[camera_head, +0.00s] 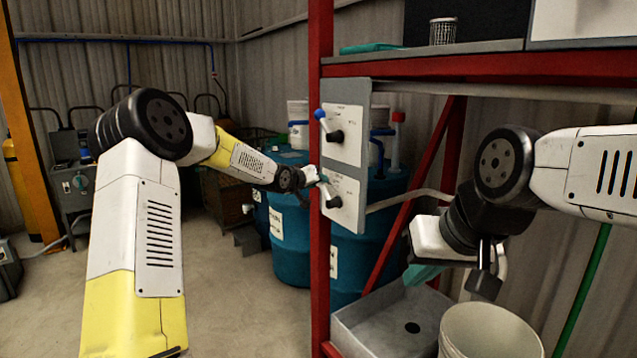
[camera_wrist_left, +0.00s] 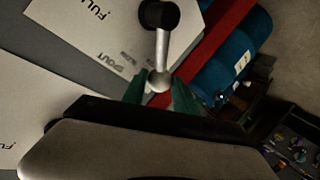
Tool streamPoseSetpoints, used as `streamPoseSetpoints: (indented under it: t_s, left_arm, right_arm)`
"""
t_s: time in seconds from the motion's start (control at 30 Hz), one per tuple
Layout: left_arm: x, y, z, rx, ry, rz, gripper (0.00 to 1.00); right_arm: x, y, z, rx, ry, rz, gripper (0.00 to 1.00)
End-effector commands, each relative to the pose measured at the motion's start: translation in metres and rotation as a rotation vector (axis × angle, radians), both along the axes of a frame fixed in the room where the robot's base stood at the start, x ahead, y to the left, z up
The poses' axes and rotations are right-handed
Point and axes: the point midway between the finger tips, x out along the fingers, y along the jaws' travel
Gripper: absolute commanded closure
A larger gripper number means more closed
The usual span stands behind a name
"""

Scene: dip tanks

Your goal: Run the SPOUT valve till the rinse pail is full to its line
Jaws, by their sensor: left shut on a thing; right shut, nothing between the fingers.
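The SPOUT valve panel (camera_head: 343,201) is the lower of two white plates on the red frame. Its lever runs from a black hub to a pale ball end (camera_wrist_left: 159,80) in the left wrist view, beside the printed word SPOUT. My left gripper (camera_head: 316,184) is shut on that ball end, with green fingertips on both sides in the wrist view (camera_wrist_left: 160,92). The white rinse pail (camera_head: 488,335) stands at the lower right, cut off by the picture edge; its fill line and water level cannot be made out. My right gripper (camera_head: 424,273) is shut and empty, above the basin left of the pail.
The upper valve (camera_head: 335,135) has a blue-knobbed lever close above my left gripper. A grey basin (camera_head: 385,325) with a drain hole lies beside the pail. A red post (camera_head: 320,260) stands close by. Blue tanks (camera_head: 290,230) stand behind.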

Motion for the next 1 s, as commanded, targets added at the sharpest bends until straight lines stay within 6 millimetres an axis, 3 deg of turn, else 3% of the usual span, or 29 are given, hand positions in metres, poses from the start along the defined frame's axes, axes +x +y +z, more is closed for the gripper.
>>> streamPoseSetpoints:
  t_s: [0.33, 0.37, 0.43, 0.77, 1.0]
  left_arm:
    - [0.000, 0.001, -0.002, -0.002, 0.006, 0.003, 1.00]
    - [0.000, 0.001, -0.002, -0.002, 0.006, 0.003, 0.60]
    - [0.000, 0.001, -0.002, -0.001, 0.005, 0.002, 0.46]
    - [-0.001, 0.001, 0.000, -0.001, 0.004, 0.002, 0.45]
    - [-0.027, 0.017, 0.010, 0.001, 0.002, 0.005, 0.45]
  right_arm:
    - [0.000, 0.000, 0.000, 0.000, 0.000, 0.000, 1.00]
    - [0.000, 0.000, 0.000, 0.000, 0.000, 0.000, 1.00]
    - [0.000, 0.000, 0.000, 0.000, 0.000, 0.000, 1.00]
    - [0.000, 0.000, 0.000, 0.000, 0.000, 0.000, 1.00]
    - [0.000, 0.000, 0.000, 0.000, 0.000, 0.000, 1.00]
